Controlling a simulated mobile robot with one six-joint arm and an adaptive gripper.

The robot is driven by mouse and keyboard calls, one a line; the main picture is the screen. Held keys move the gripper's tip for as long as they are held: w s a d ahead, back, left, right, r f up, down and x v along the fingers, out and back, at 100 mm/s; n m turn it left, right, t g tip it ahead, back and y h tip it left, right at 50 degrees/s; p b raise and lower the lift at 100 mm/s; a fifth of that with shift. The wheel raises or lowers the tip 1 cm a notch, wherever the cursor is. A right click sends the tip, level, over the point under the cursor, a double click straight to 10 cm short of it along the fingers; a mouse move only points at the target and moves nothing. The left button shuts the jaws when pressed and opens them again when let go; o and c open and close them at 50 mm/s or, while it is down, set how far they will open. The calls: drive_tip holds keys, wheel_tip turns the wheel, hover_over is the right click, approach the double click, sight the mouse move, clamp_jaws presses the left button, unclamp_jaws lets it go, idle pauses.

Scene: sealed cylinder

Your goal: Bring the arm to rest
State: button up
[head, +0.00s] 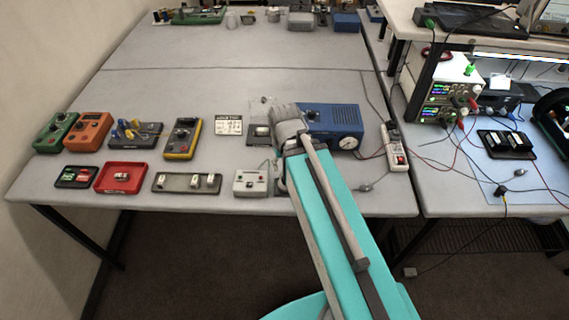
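My arm (338,215) is teal and grey. It reaches from the bottom of the head view up over the front edge of the grey workbench (210,75). Its grey joint (288,120) is in front of the left end of a blue unit with a round gauge (325,118). A small grey part of the arm's end shows just right of a white box with a red knob (252,182).
Green (56,132), orange (88,132) and yellow (182,138) meters stand at the left. A red tray (120,177) and a grey strip (187,183) lie along the front. A power strip (394,147) with cables is at the right. The bench's middle is clear.

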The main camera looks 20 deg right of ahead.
drive_tip(key=shift+f, duration=0.1)
wheel_tip(320, 180, down, 3)
drive_tip(key=b, duration=0.3)
drive_tip(key=shift+c, duration=0.3)
idle(1.3)
